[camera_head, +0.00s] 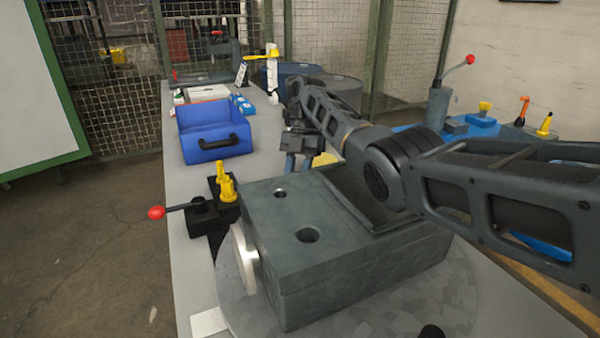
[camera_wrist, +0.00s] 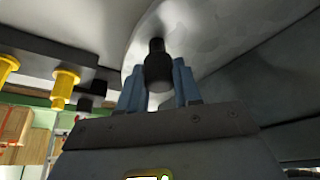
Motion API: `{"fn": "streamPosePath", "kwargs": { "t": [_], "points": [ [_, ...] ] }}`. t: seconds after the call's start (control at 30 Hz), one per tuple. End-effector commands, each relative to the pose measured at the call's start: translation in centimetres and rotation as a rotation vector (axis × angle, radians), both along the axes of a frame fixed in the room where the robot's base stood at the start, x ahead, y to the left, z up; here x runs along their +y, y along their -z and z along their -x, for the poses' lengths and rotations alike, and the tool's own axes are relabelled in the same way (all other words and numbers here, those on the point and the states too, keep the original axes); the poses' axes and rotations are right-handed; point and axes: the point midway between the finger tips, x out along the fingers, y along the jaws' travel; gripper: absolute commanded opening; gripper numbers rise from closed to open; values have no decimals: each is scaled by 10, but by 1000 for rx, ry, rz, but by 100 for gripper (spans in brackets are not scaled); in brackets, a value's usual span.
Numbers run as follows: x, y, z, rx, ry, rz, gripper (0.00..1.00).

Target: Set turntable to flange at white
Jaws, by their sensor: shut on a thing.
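The turntable (camera_head: 380,318) is a round grey plate on the bench, carrying a large dark grey block (camera_head: 310,225) with two holes in its top. A pale metal flange (camera_head: 243,258) sits on the block's left side and faces left. A white patch (camera_head: 208,322) lies at the turntable's front left edge, nearer to me than the flange. My gripper (camera_head: 291,162) is behind the block, partly hidden. In the wrist view its blue fingers (camera_wrist: 158,92) are shut on a black knob (camera_wrist: 157,68) at the plate's rim. Another black knob (camera_head: 432,332) shows at the front.
Left of the block stands a black fixture with a red-knobbed lever (camera_head: 157,212) and yellow pegs (camera_head: 225,182). A blue bin (camera_head: 214,142) stands farther back on the bench. More levers (camera_head: 470,60) stand at the right. My arm reaches across above the block's right side.

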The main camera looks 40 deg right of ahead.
Motion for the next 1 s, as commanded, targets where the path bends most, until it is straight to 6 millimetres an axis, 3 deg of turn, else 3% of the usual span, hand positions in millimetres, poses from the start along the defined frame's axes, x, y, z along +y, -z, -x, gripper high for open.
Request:
{"fn": "streamPosePath", "kwargs": {
  "t": [0.47,0.5,0.77,1.0],
  "points": [
    [3,-1,-1,-3,-14,2,0],
    [3,-1,-1,-3,-14,2,34],
    [3,0,-1,-1,-14,2,59],
    [2,-1,-1,0,-13,1,59]
  ]
}}
